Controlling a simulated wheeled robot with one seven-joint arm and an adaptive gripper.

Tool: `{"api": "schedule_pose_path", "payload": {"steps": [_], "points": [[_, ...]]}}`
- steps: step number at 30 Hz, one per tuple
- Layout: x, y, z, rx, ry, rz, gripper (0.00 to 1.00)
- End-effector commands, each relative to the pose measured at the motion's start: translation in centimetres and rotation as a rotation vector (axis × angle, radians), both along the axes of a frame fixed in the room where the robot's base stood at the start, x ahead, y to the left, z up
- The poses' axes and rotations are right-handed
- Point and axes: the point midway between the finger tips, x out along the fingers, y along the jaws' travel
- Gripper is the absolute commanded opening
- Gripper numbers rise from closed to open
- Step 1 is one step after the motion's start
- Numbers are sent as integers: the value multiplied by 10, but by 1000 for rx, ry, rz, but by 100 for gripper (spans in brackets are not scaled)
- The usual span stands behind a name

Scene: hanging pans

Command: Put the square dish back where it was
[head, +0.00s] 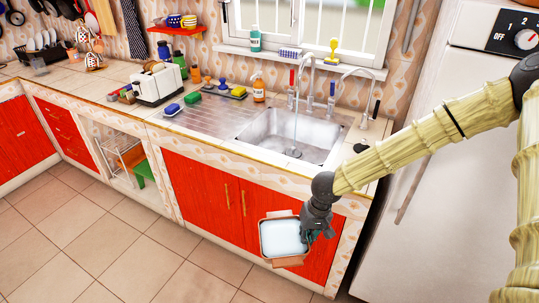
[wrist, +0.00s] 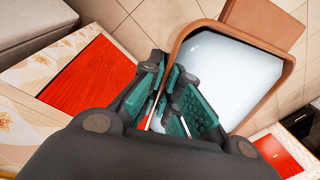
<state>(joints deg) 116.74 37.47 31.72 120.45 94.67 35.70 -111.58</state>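The square dish (head: 284,238) has a white inside, a brown rim and brown tabs on two opposite sides. It is in mid-air in front of the red cabinet doors, below the counter edge, with its open side facing my head camera. My gripper (head: 314,224) is at the dish's right side and holds it by the edge. In the wrist view, the dish (wrist: 232,78) fills the upper right, and my gripper's green-padded fingers (wrist: 172,100) are close together at its near edge. The exact contact is hidden by the fingers.
The counter (head: 135,112) holds a white toaster (head: 157,85), sponges and bottles. A metal sink (head: 292,134) lies above the dish. A white fridge (head: 430,190) stands close on the right. The tiled floor (head: 130,240) at left is clear. An open shelf (head: 122,157) is left of the cabinets.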

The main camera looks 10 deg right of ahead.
Motion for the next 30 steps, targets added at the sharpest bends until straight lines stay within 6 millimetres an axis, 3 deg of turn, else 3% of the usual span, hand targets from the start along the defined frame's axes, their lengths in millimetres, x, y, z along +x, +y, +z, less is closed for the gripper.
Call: {"api": "schedule_pose_path", "payload": {"steps": [12, 30], "points": [[-3, 3, -62, -3, 1, -22, 0], [-20, 3, -110, -2, 1, -14, 0]]}}
